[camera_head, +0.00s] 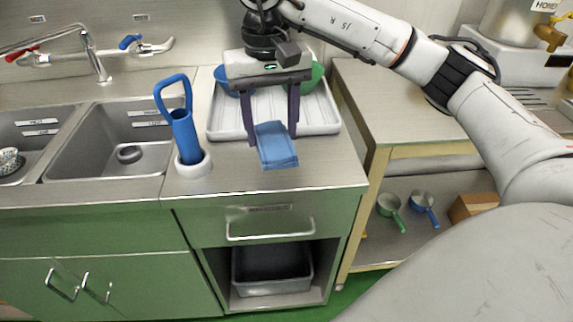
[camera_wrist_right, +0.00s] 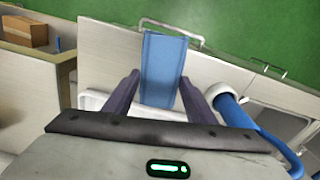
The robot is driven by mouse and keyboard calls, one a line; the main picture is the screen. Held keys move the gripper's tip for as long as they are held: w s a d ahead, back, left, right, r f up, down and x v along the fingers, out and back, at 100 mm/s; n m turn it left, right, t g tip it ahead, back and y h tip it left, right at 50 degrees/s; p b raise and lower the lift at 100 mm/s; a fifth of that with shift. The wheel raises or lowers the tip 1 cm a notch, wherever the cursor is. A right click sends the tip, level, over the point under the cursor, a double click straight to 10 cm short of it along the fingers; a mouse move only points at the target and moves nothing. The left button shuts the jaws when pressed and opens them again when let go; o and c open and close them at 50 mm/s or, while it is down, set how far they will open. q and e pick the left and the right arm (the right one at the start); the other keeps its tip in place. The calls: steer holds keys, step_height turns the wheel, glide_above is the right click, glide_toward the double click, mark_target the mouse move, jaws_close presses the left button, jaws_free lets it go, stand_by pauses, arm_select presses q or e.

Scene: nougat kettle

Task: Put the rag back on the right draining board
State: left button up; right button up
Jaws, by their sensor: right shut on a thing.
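The blue rag (camera_head: 277,148) hangs between the fingers of my right gripper (camera_head: 270,138), over the front part of the steel right draining board (camera_head: 325,168). The right wrist view also shows the rag (camera_wrist_right: 163,68) as a flat strip between the two dark fingers (camera_wrist_right: 160,92). The gripper points down and is shut on the rag. I cannot tell whether the rag's lower edge touches the board. My left gripper is not in view.
A white tray (camera_head: 222,128) with a blue bowl (camera_head: 221,76) and a green bowl (camera_head: 318,74) stands behind the rag. A blue-handled tool stands in a white holder (camera_head: 194,168) at left, beside the sink (camera_head: 75,165). The board is bare at front right.

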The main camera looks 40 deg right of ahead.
mark_target(279, 124)
steer(key=d, duration=0.1)
steer(key=w+r+m, duration=0.1)
steer(key=d, duration=0.1)
steer(key=shift+w+d+r+b, duration=0.25)
steer(key=shift+w+d+b, duration=0.05)
steer(key=shift+w+b, duration=0.1)
steer(key=shift+w+d+f+m, duration=0.1)
steer(key=shift+d+f+m, duration=0.1)
steer(key=shift+f+m, duration=0.2)
step_height(279, 124, down, 8)
steer(key=shift+f, duration=0.45)
steer(key=o, duration=1)
steer(key=shift+o, duration=0.2)
